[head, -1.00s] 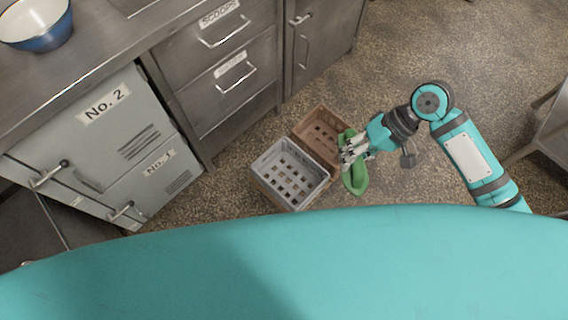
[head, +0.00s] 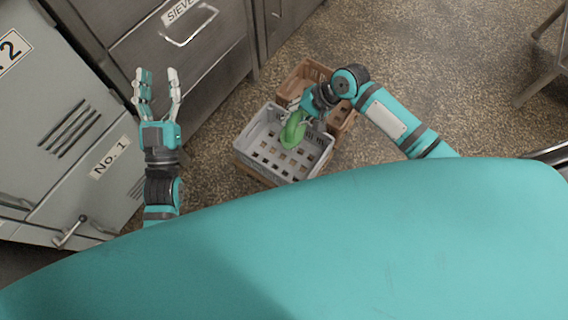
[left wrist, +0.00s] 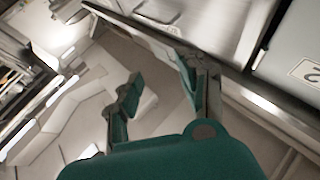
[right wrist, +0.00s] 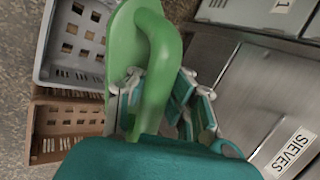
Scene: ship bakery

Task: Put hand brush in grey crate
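The hand brush (head: 293,131) is green and shows over the grey crate in the head view. My right gripper (head: 306,112) is shut on it. In the right wrist view the brush (right wrist: 152,62) runs up between the fingers of the right gripper (right wrist: 150,105). The grey crate (head: 259,128) has an open top and a slotted floor; it also shows at the upper left of the right wrist view (right wrist: 48,50). The crate looks empty inside. My left gripper (head: 157,88) is open and empty in front of the cabinets, and its fingers (left wrist: 160,95) are apart in the left wrist view.
A brown crate (head: 303,72) stands right behind the grey one, and brown crate wall shows under the grey crate. Steel drawers (head: 190,85) and a grey cabinet (head: 60,130) stand at the left.

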